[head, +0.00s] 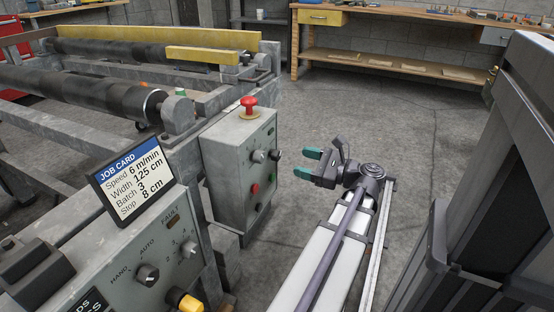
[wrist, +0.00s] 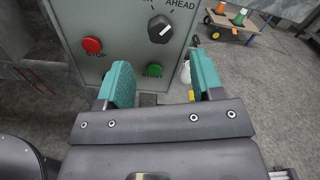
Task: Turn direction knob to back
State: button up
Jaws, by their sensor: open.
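The direction knob (wrist: 159,29), black with a white pointer mark, is on a grey control box (wrist: 110,15) in the wrist view. Its mark slants to the upper right, toward the word AHEAD; the other label is cut off. In the head view the box (head: 222,150) stands left of my gripper, and a small knob (head: 259,156) shows on its face, too small to read. My gripper (head: 306,163) is open and empty, its teal fingers toward the box. In the wrist view my gripper (wrist: 158,85) is below the knob, apart from it.
A red STOP button (wrist: 92,45) and a green button (wrist: 154,70) are below the knob. A red mushroom button (head: 249,106) tops the box. A job card (head: 132,182) and nearer panel stand front left. A cart with cones (wrist: 232,26) is behind.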

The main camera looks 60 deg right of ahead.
aim_at(279, 156)
jog(key=w, duration=0.7)
jog(key=shift+w+a, duration=0.2)
jog(key=shift+w, duration=0.2)
jog(key=shift+c, duration=0.2)
jog(key=c, duration=0.9)
